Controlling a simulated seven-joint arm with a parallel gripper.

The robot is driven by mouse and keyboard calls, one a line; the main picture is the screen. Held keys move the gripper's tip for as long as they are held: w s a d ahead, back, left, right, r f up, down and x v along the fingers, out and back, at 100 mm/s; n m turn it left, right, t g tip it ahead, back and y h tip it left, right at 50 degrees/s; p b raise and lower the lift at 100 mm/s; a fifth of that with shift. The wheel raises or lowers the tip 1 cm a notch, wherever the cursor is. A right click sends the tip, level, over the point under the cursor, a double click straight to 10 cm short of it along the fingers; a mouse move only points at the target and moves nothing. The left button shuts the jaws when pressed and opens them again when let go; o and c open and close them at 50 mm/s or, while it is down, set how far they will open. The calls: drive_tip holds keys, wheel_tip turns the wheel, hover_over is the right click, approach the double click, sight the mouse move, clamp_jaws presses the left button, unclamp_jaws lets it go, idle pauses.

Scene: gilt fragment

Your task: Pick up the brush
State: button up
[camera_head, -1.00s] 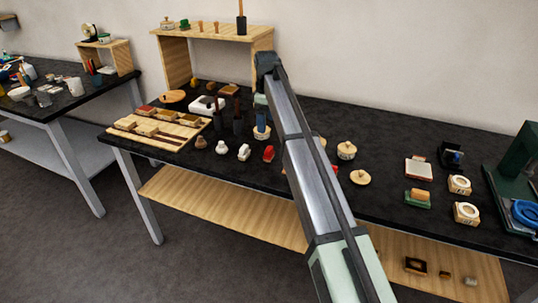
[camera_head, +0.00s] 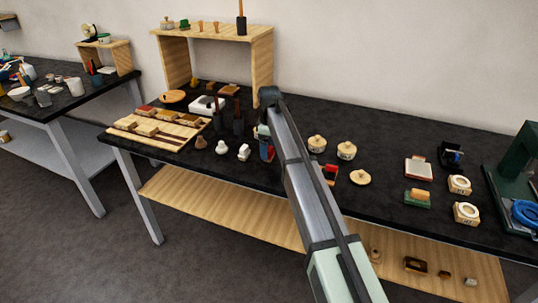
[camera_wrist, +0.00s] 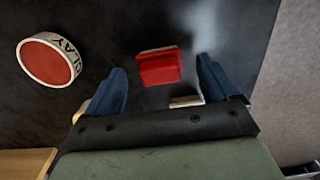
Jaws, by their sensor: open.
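My gripper (camera_head: 266,147) is open above the black table in the head view, its fingers partly hidden by the arm. In the wrist view, the two blue fingers of my gripper (camera_wrist: 162,88) are apart with nothing held between them. A red block-like piece with a brownish edge (camera_wrist: 160,67) lies on the black surface ahead, between the lines of the fingers. I cannot tell for sure whether it is the brush. A light flat piece (camera_wrist: 187,101) shows near the right finger, partly hidden by the gripper.
A round container with a red top and letters (camera_wrist: 47,60) stands left of the fingers. Small white pieces (camera_head: 243,152) stand left of the gripper, and lidded pots (camera_head: 346,150) stand to the right. A wooden shelf (camera_head: 262,70) rises behind.

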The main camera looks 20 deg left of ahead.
drive_tip(key=shift+f, duration=0.85)
drive_tip(key=shift+c, duration=0.4)
drive_tip(key=c, duration=1.1)
